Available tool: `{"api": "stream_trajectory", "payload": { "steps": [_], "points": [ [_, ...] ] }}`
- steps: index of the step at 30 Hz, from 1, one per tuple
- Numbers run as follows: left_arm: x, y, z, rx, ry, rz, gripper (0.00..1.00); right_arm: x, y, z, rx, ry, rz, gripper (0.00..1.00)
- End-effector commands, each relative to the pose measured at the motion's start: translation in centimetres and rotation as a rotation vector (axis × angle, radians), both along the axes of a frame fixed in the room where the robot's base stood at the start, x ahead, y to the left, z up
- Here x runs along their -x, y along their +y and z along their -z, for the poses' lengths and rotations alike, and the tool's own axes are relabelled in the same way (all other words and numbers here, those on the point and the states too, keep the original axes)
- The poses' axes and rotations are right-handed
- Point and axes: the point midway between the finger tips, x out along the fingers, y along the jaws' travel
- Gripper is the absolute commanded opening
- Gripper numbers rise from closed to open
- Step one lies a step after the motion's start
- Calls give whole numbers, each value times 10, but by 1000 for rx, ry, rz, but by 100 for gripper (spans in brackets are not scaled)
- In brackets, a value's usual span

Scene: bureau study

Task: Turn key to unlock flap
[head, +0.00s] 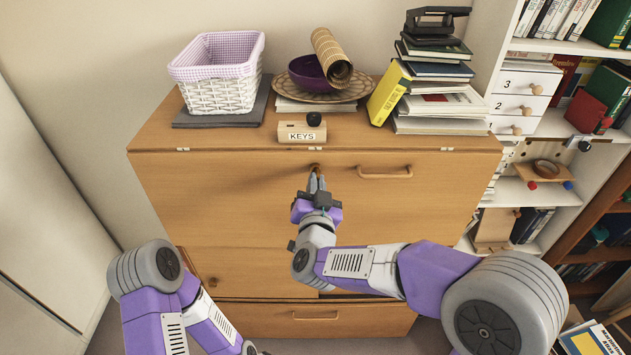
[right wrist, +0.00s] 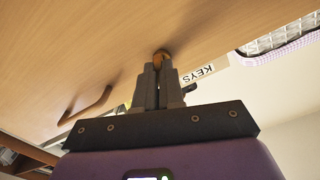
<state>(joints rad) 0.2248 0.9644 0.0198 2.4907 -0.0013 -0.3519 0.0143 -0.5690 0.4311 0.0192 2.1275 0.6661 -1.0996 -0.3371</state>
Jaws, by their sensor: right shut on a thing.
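The wooden bureau has a closed front flap (head: 240,185) with a handle (head: 385,174) to the right of my right gripper. The right gripper (head: 316,180) is at the upper middle of the flap, its fingers shut on the key (right wrist: 162,56). The key shows as a small brownish round end at the fingertips in the right wrist view; its shaft and any keyhole are hidden. My left arm is folded low at the left of the head view, and its gripper cannot be made out there.
A wooden KEYS box (head: 302,132) stands on the bureau top above the key. A white basket (head: 220,75), a purple bowl (head: 308,72) and a book stack (head: 435,75) are also on top. Shelves stand at the right. A drawer (head: 318,318) lies below the flap.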

Motion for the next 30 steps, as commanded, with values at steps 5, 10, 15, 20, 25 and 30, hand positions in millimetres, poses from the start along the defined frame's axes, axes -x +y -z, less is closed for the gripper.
{"api": "stream_trajectory", "payload": {
  "steps": [5, 10, 15, 20, 25, 30],
  "points": [
    [0, 0, -6, 0, 0, 0, 43, -1, -5, 7, 60, 19, 10, 0],
    [0, 0, -7, 0, 0, 0, 43, -1, -5, 7, 82, 19, 10, 0],
    [0, 0, -6, 0, 0, 0, 43, -1, -5, 8, 82, 18, 11, 0],
    [0, 0, -8, 0, 0, 0, 43, -1, -5, 7, 91, 19, 10, 0],
    [0, 0, -13, 0, 0, 0, 43, -1, -5, 6, 144, 19, 10, 0],
    [0, 0, -18, 0, 0, 0, 43, -1, -6, 6, 205, 19, 11, 0]
  ]
}}
